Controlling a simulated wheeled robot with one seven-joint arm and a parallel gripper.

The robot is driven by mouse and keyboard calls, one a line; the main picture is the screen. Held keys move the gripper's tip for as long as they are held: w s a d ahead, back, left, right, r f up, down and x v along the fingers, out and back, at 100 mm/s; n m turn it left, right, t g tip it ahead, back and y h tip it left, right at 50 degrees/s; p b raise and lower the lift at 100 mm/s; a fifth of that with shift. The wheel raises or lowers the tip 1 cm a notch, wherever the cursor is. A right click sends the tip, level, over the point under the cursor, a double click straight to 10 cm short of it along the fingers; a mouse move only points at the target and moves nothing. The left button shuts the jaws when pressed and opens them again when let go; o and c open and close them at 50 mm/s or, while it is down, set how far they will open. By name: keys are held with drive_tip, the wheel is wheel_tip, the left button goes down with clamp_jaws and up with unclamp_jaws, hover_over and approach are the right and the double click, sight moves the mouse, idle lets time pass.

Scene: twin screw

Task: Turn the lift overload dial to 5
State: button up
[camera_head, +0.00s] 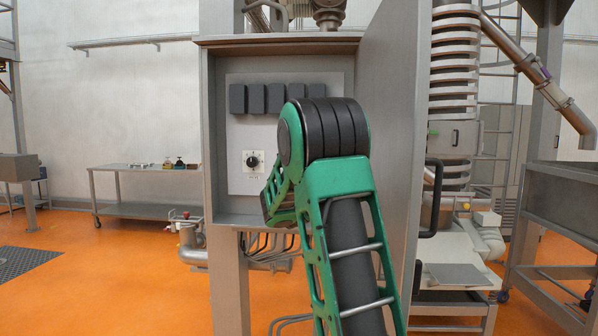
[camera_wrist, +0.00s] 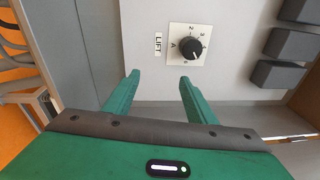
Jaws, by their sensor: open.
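The lift dial is a round black knob (camera_wrist: 190,47) on a square pale plate with printed numbers. In the wrist view it is ahead of my gripper, beside a "LIFT" label (camera_wrist: 158,45). I cannot read its setting with certainty. In the head view the dial (camera_head: 252,160) shows low in the open cabinet, left of my green arm. My gripper (camera_wrist: 158,80) is open and empty, with its two green fingers apart. The fingertips are short of the knob, which sits nearer the right finger's line.
Several dark blocks (camera_head: 257,98) are mounted above the dial on the grey panel (camera_head: 237,178). The open cabinet door (camera_head: 396,130) stands at the right of my arm. A side table (camera_head: 140,170) stands at the left, apart from the cabinet.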

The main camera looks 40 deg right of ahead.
drive_tip(key=w+a+r+n+t+h, duration=0.1)
drive_tip(key=a+n+t, duration=0.1)
drive_tip(key=n, duration=0.8)
drive_tip(key=a+r+n+t+h, duration=0.1)
drive_tip(key=n+t, duration=0.1)
drive_tip(key=n, duration=0.8)
drive_tip(key=x, duration=1)
drive_tip(key=shift+w+f, duration=0.15)
drive_tip(key=shift+w, duration=0.05)
drive_tip(key=shift+a, duration=0.1)
drive_tip(key=shift+n, duration=0.3)
drive_tip(key=c, duration=1)
